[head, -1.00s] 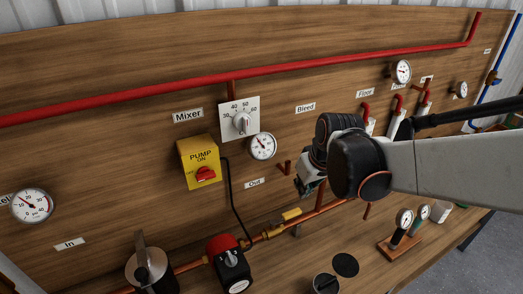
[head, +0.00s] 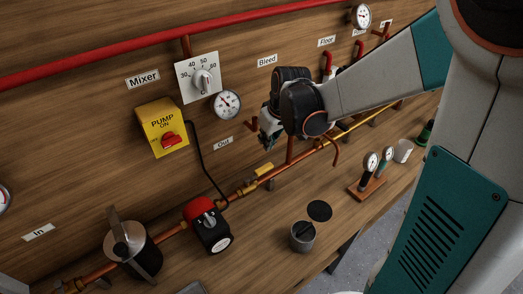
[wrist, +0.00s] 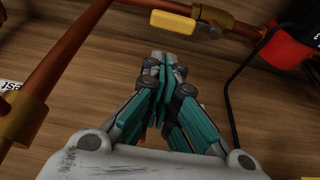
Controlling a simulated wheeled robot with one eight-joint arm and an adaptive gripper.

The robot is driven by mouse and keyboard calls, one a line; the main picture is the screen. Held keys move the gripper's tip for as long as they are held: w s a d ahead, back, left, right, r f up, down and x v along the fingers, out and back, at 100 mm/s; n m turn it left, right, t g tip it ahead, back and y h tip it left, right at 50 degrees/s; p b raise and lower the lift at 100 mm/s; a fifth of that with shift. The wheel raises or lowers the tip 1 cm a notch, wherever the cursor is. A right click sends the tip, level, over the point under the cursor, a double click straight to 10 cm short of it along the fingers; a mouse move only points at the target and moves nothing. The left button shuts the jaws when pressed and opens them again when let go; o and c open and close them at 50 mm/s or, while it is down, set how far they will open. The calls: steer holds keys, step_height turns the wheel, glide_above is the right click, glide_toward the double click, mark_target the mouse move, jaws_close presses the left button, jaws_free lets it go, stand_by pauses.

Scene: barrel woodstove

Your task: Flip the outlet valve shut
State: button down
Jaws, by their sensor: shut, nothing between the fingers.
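The outlet valve has a yellow handle (head: 258,172) on the copper pipe, below the "Out" label (head: 223,143). The handle looks roughly in line with the pipe. In the wrist view the yellow handle (wrist: 173,22) is at the top, just beyond my fingertips, with a gap between. My gripper (wrist: 165,65) is shut and empty, its teal fingers pressed together. In the head view my gripper (head: 268,138) is near the board, above and slightly right of the valve, partly hidden by my wrist.
A red-topped pump (head: 207,225) and a metal canister (head: 133,248) stand left along the pipe. A black cable (head: 205,170) hangs from the yellow pump switch box (head: 162,128). A grey cup (head: 303,237) and gauges on a wooden stand (head: 368,188) are on the bench.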

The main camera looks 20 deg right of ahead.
mark_target(267, 164)
steer(key=b+x, duration=0.3)
steer(key=x, duration=0.6)
steer(key=shift+w+f, duration=0.15)
steer(key=shift+f, duration=0.2)
steer(key=shift+s+d+m, duration=0.15)
steer(key=shift+s+m, duration=0.15)
steer(key=shift+m, duration=0.2)
steer(key=shift+s+d+m+h+b, duration=0.15)
steer(key=shift+s+d+m+h, duration=0.15)
steer(key=shift+s+m, duration=0.25)
steer(key=shift+s+d+m+h+b, duration=0.15)
steer(key=shift+s+m+h, duration=0.2)
steer(key=shift+m, duration=0.3)
steer(key=s+m, duration=0.1)
steer(key=s+m+h, duration=0.1)
steer(key=m, duration=0.1)
steer(key=shift+s+d+m, duration=0.3)
steer(key=s+a+m+g+h, duration=0.1)
steer(key=s+a+m+h, duration=0.1)
steer(key=s+m, duration=0.5)
steer(key=shift+s+a+m+g+b, duration=0.3)
steer(key=shift+a+m+b, duration=0.1)
steer(key=shift+a+m, duration=0.25)
